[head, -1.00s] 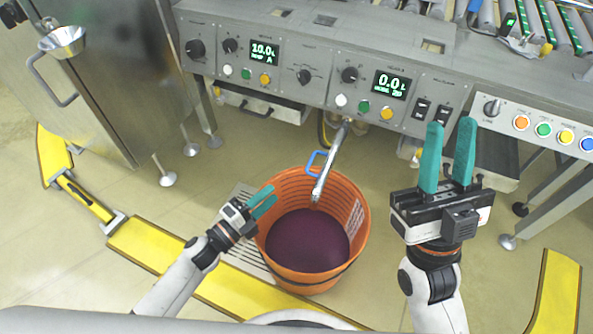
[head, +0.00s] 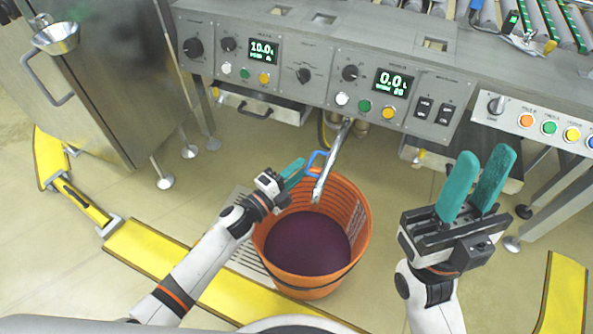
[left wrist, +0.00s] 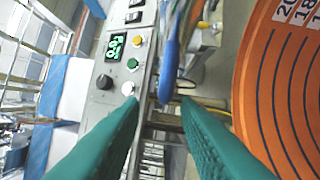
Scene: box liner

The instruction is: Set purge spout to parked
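The purge spout (head: 333,160) is a metal pipe that slopes down from under the control panel. Its lower end is over an orange bucket (head: 363,222) of dark purple liquid. In the left wrist view the blue handle (left wrist: 171,55) shows ahead, between the lines of the two parted fingers, and nothing is gripped. My right gripper (head: 487,162) is open and empty, raised right of the bucket.
The control panel (head: 318,60) with knobs, buttons and two green displays spans the back. A second button panel (head: 540,122) stands at right. A steel cabinet (head: 110,80) is at left. A yellow floor barrier (head: 160,250) curves in front. Floor right of the bucket is clear.

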